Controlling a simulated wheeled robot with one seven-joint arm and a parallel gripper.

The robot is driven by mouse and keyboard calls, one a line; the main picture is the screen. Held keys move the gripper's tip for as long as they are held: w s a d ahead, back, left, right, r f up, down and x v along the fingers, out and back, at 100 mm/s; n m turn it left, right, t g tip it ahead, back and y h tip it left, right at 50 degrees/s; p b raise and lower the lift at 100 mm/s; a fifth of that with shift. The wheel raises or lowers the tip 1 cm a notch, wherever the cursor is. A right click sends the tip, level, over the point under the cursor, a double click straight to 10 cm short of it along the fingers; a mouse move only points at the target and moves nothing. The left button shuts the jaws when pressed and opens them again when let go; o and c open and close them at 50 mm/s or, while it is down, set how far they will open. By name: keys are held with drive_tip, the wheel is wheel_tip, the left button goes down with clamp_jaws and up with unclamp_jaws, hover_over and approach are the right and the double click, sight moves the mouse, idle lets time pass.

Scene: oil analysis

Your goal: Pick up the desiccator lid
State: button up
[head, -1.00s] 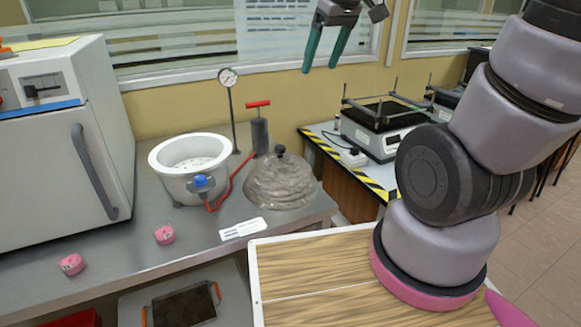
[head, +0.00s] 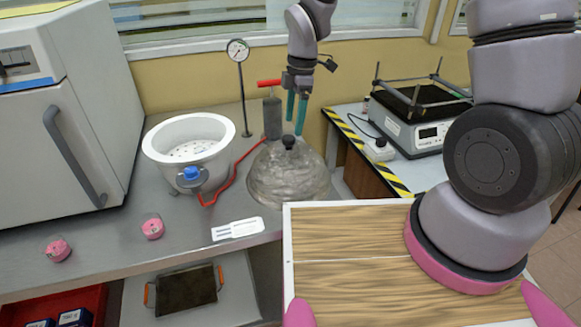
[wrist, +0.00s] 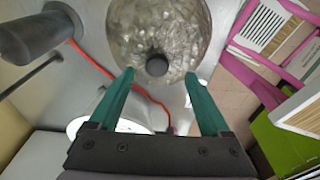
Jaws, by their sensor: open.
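The desiccator lid (head: 288,178) is a grey, glassy dome with a black knob (head: 288,142) on top. It rests on the steel bench, right of the white desiccator bowl (head: 188,148). My gripper (head: 296,115) has two green fingers pointing down, just above and around the level of the knob in the head view. In the wrist view the open fingertips (wrist: 160,74) lie on either side of the knob (wrist: 157,64), with gaps on both sides. The dome (wrist: 158,25) fills the top middle there. I cannot tell how far the fingers are above the dome.
A black pump with a red handle (head: 271,112) stands close behind the lid, with a red hose running to the bowl. A gauge on a post (head: 241,85) stands behind the bowl. A white label card (head: 238,229) and two pink items lie at the bench front.

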sight(290, 138)
drive_tip(key=f, duration=0.2)
drive_tip(key=a+f, duration=0.1)
drive_tip(key=f, duration=0.3)
drive_tip(key=shift+a+f, duration=0.25)
drive_tip(key=shift+f, duration=0.1)
clamp_jaws()
drive_tip(key=shift+s+d, duration=0.1)
drive_tip(key=shift+s, duration=0.05)
idle(1.0)
